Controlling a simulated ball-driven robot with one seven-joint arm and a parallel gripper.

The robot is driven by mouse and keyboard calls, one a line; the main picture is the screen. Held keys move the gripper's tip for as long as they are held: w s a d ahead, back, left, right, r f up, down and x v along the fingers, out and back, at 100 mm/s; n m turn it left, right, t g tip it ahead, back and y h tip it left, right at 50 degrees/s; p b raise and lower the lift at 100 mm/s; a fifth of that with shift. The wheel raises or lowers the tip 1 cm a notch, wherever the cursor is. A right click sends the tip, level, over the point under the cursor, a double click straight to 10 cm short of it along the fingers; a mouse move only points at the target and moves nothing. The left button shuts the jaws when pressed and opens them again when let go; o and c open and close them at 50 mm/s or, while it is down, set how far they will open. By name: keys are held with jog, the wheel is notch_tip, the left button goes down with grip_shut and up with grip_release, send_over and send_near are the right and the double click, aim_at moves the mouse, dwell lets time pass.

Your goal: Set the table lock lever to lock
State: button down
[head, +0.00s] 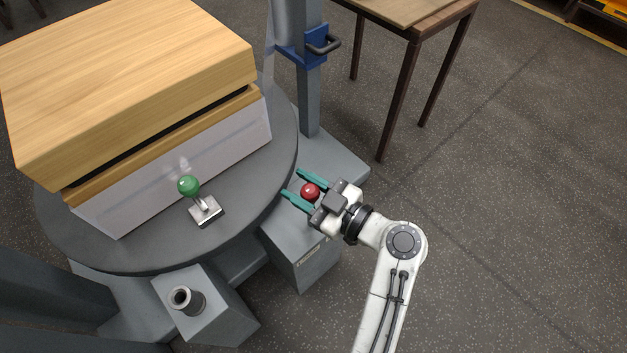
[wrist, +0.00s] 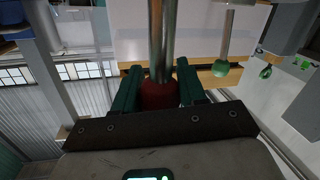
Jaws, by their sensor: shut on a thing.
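A lever with a red ball knob (head: 310,191) stands by the grey box at the round table's right edge; I take it for the table lock lever. My gripper (head: 293,183) has its two green fingers on either side of the knob and is shut on it. In the wrist view the red knob (wrist: 158,95) sits between the fingers, with a metal rod (wrist: 160,40) running away from it. The lever's base and its lock marking are hidden or too small to read. The round grey table (head: 262,190) carries a large wooden-and-white block.
A second lever with a green knob (head: 188,186) stands on the round table. The wood-topped block (head: 130,80) fills much of the table. A grey column (head: 310,90) with a blue clamp rises behind. A hollow post (head: 185,300) stands in front. Floor to the right is clear.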

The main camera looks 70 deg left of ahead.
jog(key=shift+s+d+f+n+t+b, duration=0.15)
jog(key=shift+s+d+f+n+b, duration=0.1)
jog(key=shift+s+n+b, duration=0.45)
jog(key=shift+s+d+f+n+t+b, duration=0.1)
jog(key=shift+s+d+n+t+b, duration=0.1)
jog(key=shift+s+n+b, duration=0.45)
jog(key=shift+s+d+f+n+t+b, duration=0.15)
jog(key=shift+s+d+f+n+b, duration=0.2)
jog(key=shift+s, duration=0.5)
jog(key=shift+a+r, duration=0.1)
jog(key=shift+r, duration=0.05)
jog(key=c, duration=0.7)
grip_release()
jog(key=p+v, duration=0.3)
jog(key=v, duration=0.7)
jog(key=shift+w+d+r, duration=0.2)
jog(key=shift+d+r, duration=0.05)
jog(key=shift+d, duration=0.1)
